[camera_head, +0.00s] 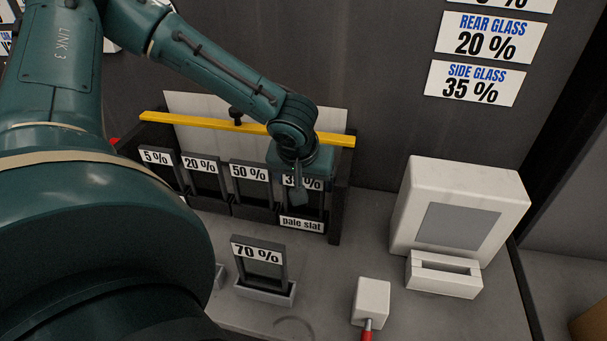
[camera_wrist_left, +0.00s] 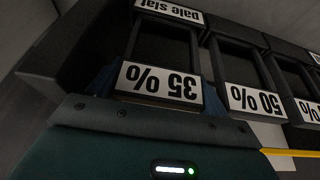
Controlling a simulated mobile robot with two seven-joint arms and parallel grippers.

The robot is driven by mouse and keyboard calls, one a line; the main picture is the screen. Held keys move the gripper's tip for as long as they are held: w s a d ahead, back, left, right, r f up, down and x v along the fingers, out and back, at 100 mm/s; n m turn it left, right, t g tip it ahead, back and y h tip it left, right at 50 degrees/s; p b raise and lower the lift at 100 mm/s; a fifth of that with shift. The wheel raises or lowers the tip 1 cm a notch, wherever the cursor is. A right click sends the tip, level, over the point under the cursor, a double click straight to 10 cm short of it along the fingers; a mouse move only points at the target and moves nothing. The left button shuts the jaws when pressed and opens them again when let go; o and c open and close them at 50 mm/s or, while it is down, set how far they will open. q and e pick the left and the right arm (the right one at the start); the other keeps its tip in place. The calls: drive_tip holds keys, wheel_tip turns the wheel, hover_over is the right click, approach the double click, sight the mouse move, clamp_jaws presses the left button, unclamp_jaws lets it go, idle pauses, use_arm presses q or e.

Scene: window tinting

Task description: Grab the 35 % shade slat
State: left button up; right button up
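The 35 % shade slat (camera_head: 315,185) is a dark frame with a white label. It stands upright in the right-end slot of the rack (camera_head: 334,220), above a "pale slat" label (camera_head: 302,224). My left gripper (camera_head: 299,194) is right at the top of this slat, pointing down and covering part of its label. In the left wrist view the slat (camera_wrist_left: 160,82) is close and centred, its label upside down, just beyond the gripper body. The fingers are mostly hidden, so I cannot tell whether they touch or grip it. My right gripper is not in view.
The 50 % slat (camera_head: 249,172), 20 % slat (camera_head: 201,164) and 5 % slat (camera_head: 157,157) stand left of it. A yellow bar (camera_head: 190,123) runs behind. The 70 % slat (camera_head: 261,251) stands in front. A white device (camera_head: 460,200) and small white block (camera_head: 371,300) stand right.

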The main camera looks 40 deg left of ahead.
use_arm(q)
drive_tip(key=c, duration=0.4)
